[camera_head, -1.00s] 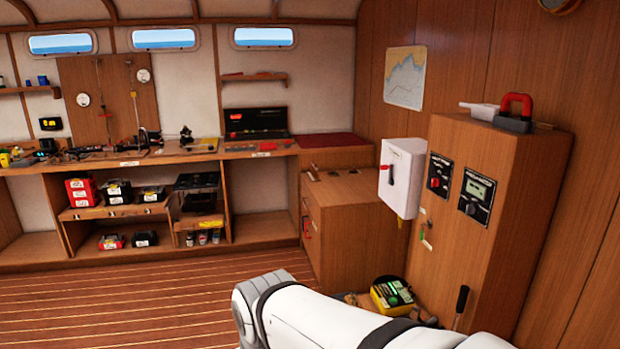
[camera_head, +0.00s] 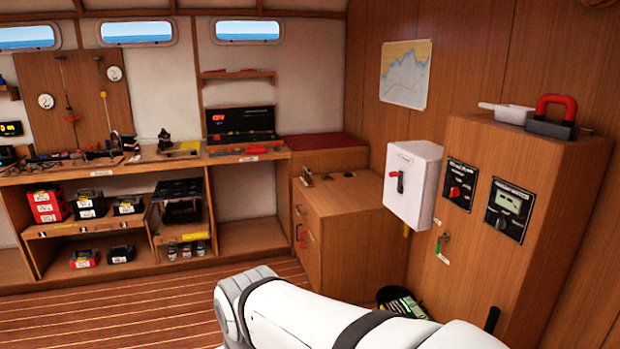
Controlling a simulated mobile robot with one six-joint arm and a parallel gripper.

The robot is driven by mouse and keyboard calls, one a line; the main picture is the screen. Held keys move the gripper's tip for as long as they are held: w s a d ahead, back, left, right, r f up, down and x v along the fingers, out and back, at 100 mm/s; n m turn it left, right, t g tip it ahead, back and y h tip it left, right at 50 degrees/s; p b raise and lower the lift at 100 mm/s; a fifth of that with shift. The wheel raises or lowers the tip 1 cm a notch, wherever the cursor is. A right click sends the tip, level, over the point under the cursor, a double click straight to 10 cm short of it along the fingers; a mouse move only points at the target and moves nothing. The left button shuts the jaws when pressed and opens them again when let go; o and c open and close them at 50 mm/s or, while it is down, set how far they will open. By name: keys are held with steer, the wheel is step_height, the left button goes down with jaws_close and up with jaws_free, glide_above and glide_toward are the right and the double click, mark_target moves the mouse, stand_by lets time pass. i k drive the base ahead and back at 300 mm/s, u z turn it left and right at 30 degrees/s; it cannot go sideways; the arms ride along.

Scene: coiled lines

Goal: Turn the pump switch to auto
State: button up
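A black panel with a red knob (camera_head: 455,191) is set in the front of the wooden cabinet on the right; it looks like the pump switch, but its lettering and the knob's setting are too small to read. To its right is a second black panel with a pale display (camera_head: 509,209). To its left is a white box with a dark lever and red tip (camera_head: 413,184). My white arm crosses the bottom of the view, well below and left of the panels. My gripper is not in view.
The wooden cabinet (camera_head: 560,185) carries a red-handled block (camera_head: 552,117) and a white pan-like thing (camera_head: 506,111) on top. A key-like item (camera_head: 442,243) hangs below the panels. A low wooden chest (camera_head: 345,230) stands left of the cabinet. The plank floor (camera_head: 120,315) is clear at left.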

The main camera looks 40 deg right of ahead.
mark_target(455, 191)
steer(key=u, duration=0.05)
steer(key=i, duration=1.7)
steer(key=z, duration=3.25)
steer(key=i, duration=1)
